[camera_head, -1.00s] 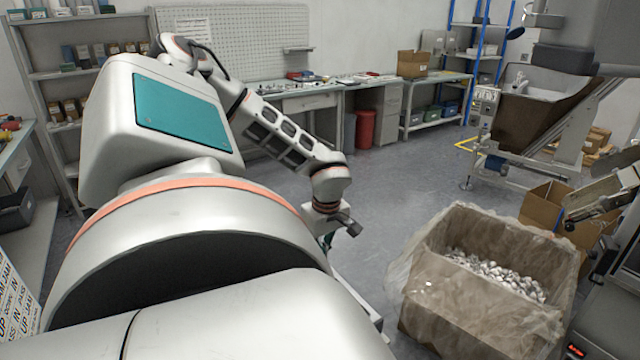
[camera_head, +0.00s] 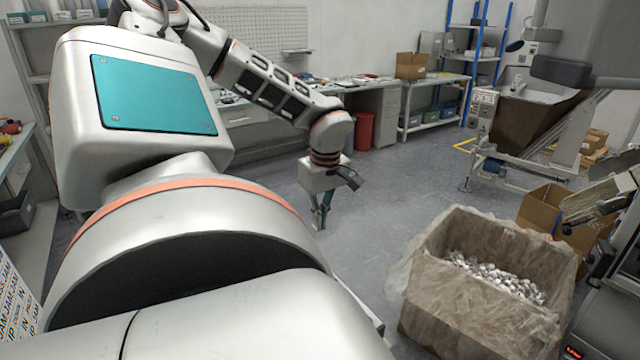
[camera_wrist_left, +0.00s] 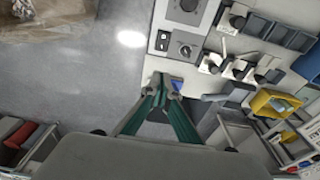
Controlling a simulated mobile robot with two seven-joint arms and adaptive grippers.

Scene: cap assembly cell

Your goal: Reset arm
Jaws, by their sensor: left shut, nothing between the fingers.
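My left gripper (camera_head: 319,222) hangs at the end of my left arm, pointing down over the grey floor, left of the lined box in the head view. It is shut and empty. In the left wrist view its green fingers (camera_wrist_left: 160,84) come together at the tips, above a light panel edge and the floor. My right gripper does not show in either view.
A cardboard box with a plastic liner (camera_head: 470,322) holds many small silvery parts at the lower right. An open carton (camera_head: 541,207) stands behind it. A workbench (camera_head: 350,84) and a red bin (camera_head: 364,130) are at the back. Grey floor (camera_head: 400,185) between is clear.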

